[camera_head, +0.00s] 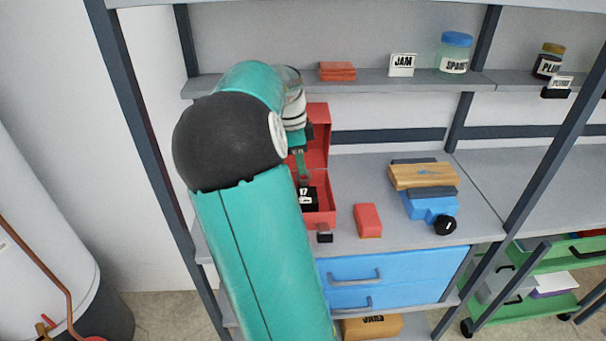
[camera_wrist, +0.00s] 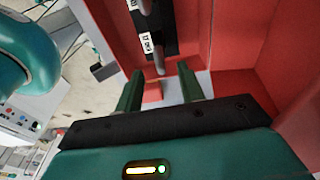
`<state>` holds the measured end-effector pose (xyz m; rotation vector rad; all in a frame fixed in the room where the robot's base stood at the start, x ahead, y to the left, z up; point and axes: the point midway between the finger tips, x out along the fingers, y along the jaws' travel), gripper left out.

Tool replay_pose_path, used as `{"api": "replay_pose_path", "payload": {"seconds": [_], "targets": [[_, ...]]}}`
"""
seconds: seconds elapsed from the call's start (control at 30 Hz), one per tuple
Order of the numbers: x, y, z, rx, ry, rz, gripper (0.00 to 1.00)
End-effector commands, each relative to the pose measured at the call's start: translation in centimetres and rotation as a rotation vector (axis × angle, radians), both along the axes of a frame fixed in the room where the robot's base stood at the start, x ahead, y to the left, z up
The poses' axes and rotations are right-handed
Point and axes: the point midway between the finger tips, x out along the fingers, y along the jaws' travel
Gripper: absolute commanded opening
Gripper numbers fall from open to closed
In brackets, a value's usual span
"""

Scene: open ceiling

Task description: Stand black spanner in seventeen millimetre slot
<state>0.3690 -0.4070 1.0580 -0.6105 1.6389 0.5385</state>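A red toolbox (camera_head: 319,148) stands open on the workbench, its lid raised at the back. Inside is a black rack (camera_head: 309,197) with a white label reading 17. The rack also shows in the wrist view (camera_wrist: 167,42), with small white labels and grey metal pieces (camera_wrist: 158,62) at it, which I cannot name surely. My gripper (camera_wrist: 161,70) is open, its two green fingers apart with nothing clearly held between them. In the head view my gripper (camera_head: 302,163) is over the toolbox, partly hidden by my arm. I cannot make out a black spanner.
A red block (camera_head: 368,220) lies right of the toolbox. Farther right are a wooden block (camera_head: 423,176) and a blue tool (camera_head: 428,206). Blue drawers (camera_head: 392,278) are below. The upper shelf (camera_head: 400,80) holds jars, a JAM card and red pieces.

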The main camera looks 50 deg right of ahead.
Motion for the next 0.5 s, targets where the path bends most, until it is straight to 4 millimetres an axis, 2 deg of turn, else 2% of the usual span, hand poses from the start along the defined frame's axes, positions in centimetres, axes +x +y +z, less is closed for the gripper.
{"api": "replay_pose_path", "payload": {"seconds": [0.1,0.23,0.37,0.5], "targets": [[0.3,0.2,2.8,-0.003,-0.003,0.001,0.38],[0.6,0.4,5.0,-0.002,-0.002,-0.001,0.38],[0.7,0.6,6.3,-0.001,-0.001,-0.001,0.38],[0.8,0.6,6.8,-0.001,-0.001,-0.001,0.38]]}}
